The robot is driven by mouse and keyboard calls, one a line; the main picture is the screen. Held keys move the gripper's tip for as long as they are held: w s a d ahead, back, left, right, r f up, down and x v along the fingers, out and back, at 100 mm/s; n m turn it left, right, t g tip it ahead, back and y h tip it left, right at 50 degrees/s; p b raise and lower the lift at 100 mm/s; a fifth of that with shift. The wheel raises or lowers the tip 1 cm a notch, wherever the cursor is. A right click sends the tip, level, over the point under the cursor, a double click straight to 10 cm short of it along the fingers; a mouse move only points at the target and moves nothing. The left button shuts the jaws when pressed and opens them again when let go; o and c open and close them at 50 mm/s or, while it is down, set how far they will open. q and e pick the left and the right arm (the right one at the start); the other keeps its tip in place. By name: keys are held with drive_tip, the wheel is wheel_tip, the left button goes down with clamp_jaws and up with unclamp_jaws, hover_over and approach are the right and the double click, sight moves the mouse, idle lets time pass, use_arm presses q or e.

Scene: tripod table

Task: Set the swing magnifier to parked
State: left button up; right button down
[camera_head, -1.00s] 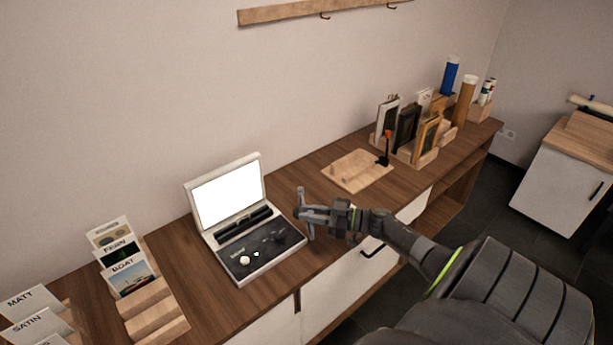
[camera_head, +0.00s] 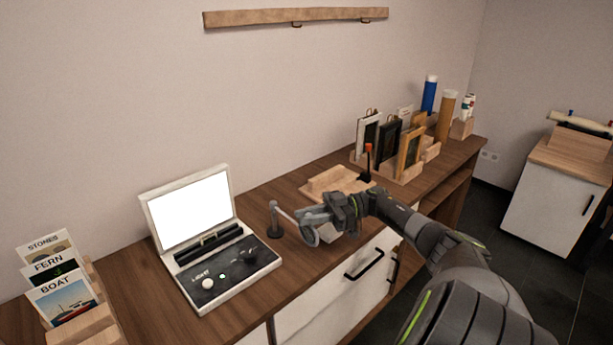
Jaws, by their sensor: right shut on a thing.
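The swing magnifier stands on the wooden counter just right of the open light box (camera_head: 211,240). Its short grey post (camera_head: 274,220) rises from a dark round base. Its thin arm (camera_head: 287,213) reaches right and toward me, to a round lens frame (camera_head: 309,238). My right gripper (camera_head: 312,220) is at the lens end of the arm and shut on the magnifier. The fingers partly hide where they hold it. The lens frame lies near the counter's front edge, clear of the light box. My left gripper is not in view.
Right of the magnifier, a wooden board (camera_head: 335,183) with a dark red-tipped stand (camera_head: 367,160) lies behind my right arm. Framed pictures (camera_head: 388,143) and tubes stand farther back. A card rack (camera_head: 85,325) stands at lower left. The counter between light box and board is mostly bare.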

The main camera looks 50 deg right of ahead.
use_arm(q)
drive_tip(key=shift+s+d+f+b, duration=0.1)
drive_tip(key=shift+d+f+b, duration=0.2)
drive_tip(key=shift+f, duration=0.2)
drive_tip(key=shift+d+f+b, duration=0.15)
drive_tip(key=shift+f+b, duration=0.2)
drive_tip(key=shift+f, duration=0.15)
use_arm(e)
drive_tip(key=shift+d+r+n+g+y, duration=0.1)
drive_tip(key=shift+d+n+g+y, duration=0.2)
drive_tip(key=shift+d+g, duration=0.15)
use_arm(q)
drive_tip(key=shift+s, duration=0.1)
use_arm(e)
drive_tip(key=c, duration=1.4)
unclamp_jaws()
drive_tip(key=shift+d, duration=0.15)
drive_tip(key=shift+o, duration=0.2)
